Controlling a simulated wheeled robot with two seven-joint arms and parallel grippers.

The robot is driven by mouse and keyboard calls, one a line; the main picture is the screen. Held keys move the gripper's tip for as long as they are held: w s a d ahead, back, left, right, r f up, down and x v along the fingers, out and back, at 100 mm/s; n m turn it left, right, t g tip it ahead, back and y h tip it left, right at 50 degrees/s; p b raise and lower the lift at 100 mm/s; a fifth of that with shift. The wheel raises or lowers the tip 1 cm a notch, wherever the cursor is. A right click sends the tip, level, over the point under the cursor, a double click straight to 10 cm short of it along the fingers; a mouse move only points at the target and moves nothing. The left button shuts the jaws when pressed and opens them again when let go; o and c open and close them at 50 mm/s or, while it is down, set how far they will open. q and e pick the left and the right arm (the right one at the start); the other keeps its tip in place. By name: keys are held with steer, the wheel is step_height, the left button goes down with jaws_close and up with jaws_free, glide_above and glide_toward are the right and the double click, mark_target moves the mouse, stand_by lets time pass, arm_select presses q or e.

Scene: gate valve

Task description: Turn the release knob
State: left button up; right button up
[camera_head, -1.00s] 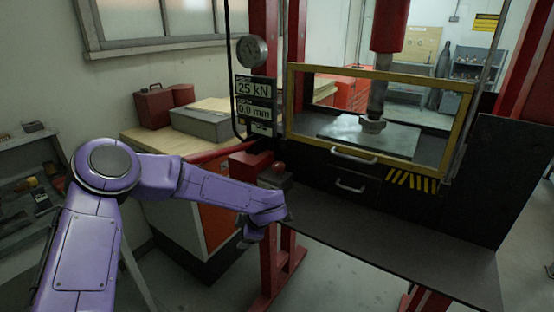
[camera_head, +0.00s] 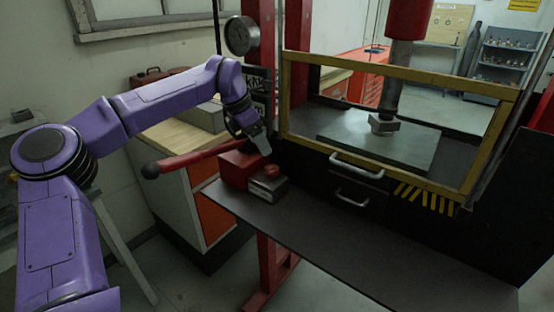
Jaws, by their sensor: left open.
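The release knob (camera_head: 271,170) looks to be the small red knob on the grey valve block (camera_head: 268,188) at the front of the red pump body (camera_head: 241,168). My left gripper (camera_head: 262,147) is open and points down just above and behind the knob. It looks empty; its fingertips are small in the view, and I cannot tell whether they touch the pump. My right gripper is out of view.
A red pump lever (camera_head: 195,160) with a black ball end sticks out to the left. A yellow-framed guard (camera_head: 395,168) closes the press front. The dark shelf (camera_head: 330,235) is bare. A pressure gauge (camera_head: 241,36) hangs above.

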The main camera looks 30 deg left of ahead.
arm_select(q)
steer(key=p, duration=0.2)
glide_above(271, 167)
steer(key=s, duration=0.2)
steer(key=f, duration=0.2)
steer(key=a+f, duration=0.1)
steer(key=f, duration=0.1)
steer(key=shift+s+f, duration=0.1)
steer(key=shift+f, duration=0.2)
steer(key=x, duration=0.4)
steer(key=shift+w+f, duration=0.3)
steer(key=shift+s, duration=0.15)
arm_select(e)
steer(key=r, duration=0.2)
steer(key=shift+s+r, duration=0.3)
arm_select(q)
steer(key=c, duration=1.1)
